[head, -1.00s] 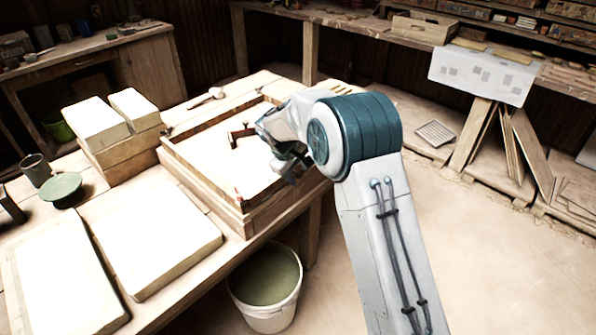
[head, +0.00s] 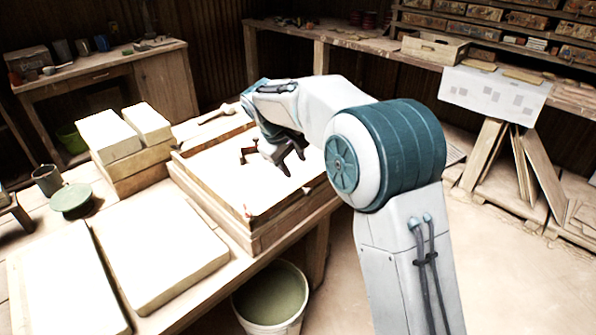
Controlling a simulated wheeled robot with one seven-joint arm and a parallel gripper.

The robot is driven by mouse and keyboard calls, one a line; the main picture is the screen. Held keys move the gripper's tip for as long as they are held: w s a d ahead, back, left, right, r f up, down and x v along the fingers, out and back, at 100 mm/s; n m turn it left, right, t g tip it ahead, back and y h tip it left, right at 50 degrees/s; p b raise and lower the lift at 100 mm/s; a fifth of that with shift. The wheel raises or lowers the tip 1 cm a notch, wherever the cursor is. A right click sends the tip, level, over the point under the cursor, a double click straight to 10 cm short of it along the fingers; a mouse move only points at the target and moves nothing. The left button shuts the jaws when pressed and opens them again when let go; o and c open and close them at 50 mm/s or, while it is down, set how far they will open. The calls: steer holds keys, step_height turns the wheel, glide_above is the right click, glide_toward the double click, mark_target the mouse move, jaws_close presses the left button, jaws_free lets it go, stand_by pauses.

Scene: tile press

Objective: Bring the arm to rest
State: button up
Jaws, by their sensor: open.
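My gripper (head: 293,168) is in the head view, above the right part of a wooden frame (head: 236,229) on the workbench. Its two dark fingers point down and are apart, with nothing between them. My arm rises from the lower right, bends at the large teal joint and reaches left over the frame. A small brown handle-like piece (head: 249,151) stands in the frame just left of the gripper, apart from it. The frame's inside is pale and flat, and part of its far side is hidden by my arm.
Pale slabs (head: 160,250) lie at the bench's front left, and stacked blocks (head: 110,137) stand behind them. A green round dish (head: 71,199) and a cup (head: 47,180) are at the left. A bucket (head: 272,297) stands on the floor below the bench. Open floor lies right of my arm.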

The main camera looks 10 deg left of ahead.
steer(key=shift+r, duration=0.2)
steer(key=shift+s, duration=0.1)
steer(key=s+d+r+m+y, duration=0.1)
steer(key=s+d+r+m, duration=0.2)
steer(key=s+d, duration=0.4)
steer(key=s+d+r+m, duration=0.2)
steer(key=s+d, duration=0.4)
steer(key=d, duration=0.3)
steer(key=s+d+f+m+y, duration=0.1)
steer(key=s+d, duration=0.3)
steer(key=s, duration=0.4)
steer(key=s+d+f+m+p, duration=0.1)
steer(key=s+d+f+m, duration=0.2)
steer(key=s, duration=0.6)
steer(key=shift+s+d+m+g+y, duration=0.15)
steer(key=shift+d+m+g+y, duration=0.2)
steer(key=shift+d+m, duration=0.35)
steer(key=shift+a+f, duration=0.1)
